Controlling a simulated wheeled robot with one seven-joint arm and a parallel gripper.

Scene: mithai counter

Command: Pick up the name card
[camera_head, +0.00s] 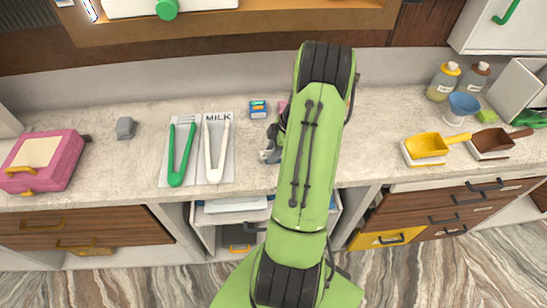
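I cannot pick out a name card for certain. A small grey block-like object (125,128) stands on the counter at the left. A small blue box (258,109) stands near the back of the counter, left of my arm, with a bit of something pink (283,106) beside it, partly hidden by the arm. My gripper (269,153) shows only in part at the left edge of my green arm, over the counter's middle. The arm hides most of it, so its fingers and whether it holds anything cannot be seen.
A pink case (42,162) is at far left. A yellow scoop (428,146), a brown scoop (492,142) and bottles stand at right. A drawer (230,214) below is open. A wooden shelf overhangs the back.

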